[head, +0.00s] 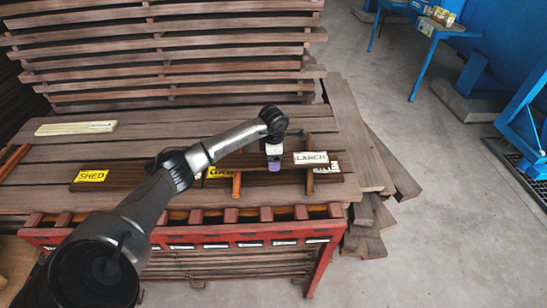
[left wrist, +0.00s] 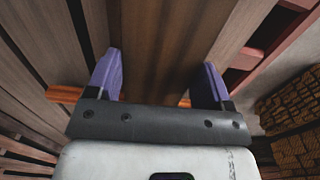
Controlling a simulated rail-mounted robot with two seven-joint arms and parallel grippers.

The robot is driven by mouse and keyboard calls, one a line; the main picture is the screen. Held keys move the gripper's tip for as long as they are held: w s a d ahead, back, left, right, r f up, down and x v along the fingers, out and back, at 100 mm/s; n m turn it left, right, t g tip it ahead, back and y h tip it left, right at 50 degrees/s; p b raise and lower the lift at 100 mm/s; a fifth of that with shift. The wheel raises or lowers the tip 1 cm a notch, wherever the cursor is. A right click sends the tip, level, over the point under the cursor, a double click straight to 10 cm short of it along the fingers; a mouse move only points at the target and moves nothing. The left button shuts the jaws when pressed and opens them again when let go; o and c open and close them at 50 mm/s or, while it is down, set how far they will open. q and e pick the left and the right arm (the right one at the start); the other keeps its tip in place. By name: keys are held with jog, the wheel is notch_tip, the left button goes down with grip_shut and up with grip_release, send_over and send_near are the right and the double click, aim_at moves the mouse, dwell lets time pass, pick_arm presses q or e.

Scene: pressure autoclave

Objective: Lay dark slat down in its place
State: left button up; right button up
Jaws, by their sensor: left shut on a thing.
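My left gripper (head: 274,165) comes in from the left, with its purple fingertips pointing down. It is shut on a dark slat (head: 235,161), which also runs between the fingers (left wrist: 160,85) in the left wrist view (left wrist: 175,40). A white label reading LARCH (head: 311,157) sits near the slat's right end. My right gripper is not in view.
Below is a board bearing a yellow SHED label (head: 91,176) and other partly hidden labels. A pale slat (head: 75,128) lies at the left on the plank stack. A red slotted rack (head: 190,236) stands in front, and layered planks (head: 170,50) rise behind.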

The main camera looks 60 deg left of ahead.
pick_arm(q)
jog(key=shift+f, duration=0.4)
jog(key=shift+f+b, duration=0.1)
jog(key=shift+b, duration=0.2)
jog(key=o, duration=1.1)
jog(key=shift+c, duration=0.2)
jog(key=shift+o, duration=0.7)
